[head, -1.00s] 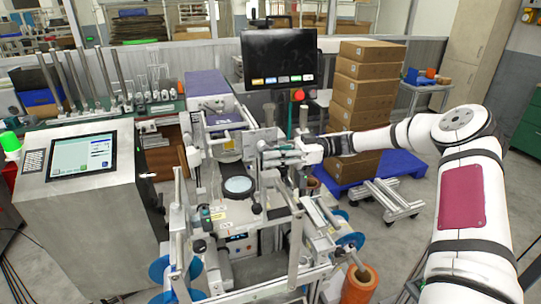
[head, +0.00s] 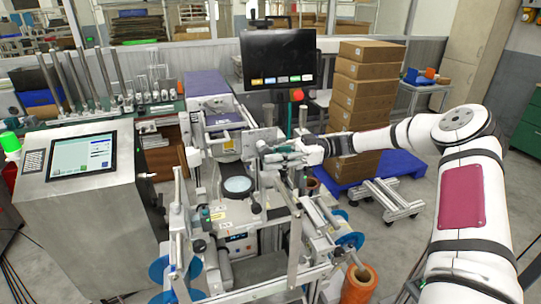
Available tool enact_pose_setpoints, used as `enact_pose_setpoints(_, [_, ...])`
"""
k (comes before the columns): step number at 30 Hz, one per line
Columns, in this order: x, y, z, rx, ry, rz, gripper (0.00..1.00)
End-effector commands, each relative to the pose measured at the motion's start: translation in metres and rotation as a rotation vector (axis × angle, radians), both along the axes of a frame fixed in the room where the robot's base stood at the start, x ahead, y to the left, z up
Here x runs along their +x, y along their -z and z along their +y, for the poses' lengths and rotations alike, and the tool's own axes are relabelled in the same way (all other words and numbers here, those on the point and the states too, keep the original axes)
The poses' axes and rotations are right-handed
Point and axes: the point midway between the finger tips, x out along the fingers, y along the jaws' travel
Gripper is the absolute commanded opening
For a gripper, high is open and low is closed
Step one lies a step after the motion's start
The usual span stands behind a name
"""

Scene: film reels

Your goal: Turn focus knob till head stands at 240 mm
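My gripper (head: 268,152) reaches in from the right over the machine in the middle, at the upright white head assembly (head: 262,137). The gripper is small here and overlaps the machine parts, so I cannot tell whether its fingers are open or closed on anything. The focus knob cannot be made out for certain; parts near the fingers are hidden by the gripper. A round glass-topped disc (head: 238,186) lies below and left of the gripper. No millimetre scale is readable in this view.
A control cabinet with a lit screen (head: 82,157) stands at the left. A dark monitor (head: 278,58) with a red button (head: 297,95) below it rises behind the machine. Stacked cartons (head: 363,90) on a blue pallet (head: 395,165) stand behind my arm. Upright posts crowd the machine's front.

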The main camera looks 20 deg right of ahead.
Motion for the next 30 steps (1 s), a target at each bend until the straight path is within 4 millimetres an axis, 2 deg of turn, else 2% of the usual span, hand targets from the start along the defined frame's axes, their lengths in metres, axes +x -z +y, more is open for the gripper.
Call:
enact_pose_setpoints(13, [0.002, -0.001, 0.000, -0.001, 0.005, -0.003, 0.34])
enact_pose_setpoints(17, [0.003, -0.001, -0.006, -0.001, 0.008, -0.004, 0.34])
enact_pose_setpoints(20, [0.003, -0.001, -0.017, -0.001, 0.010, -0.005, 0.34])
enact_pose_setpoints(30, [0.003, 0.002, -0.085, -0.001, 0.010, -0.004, 0.34])
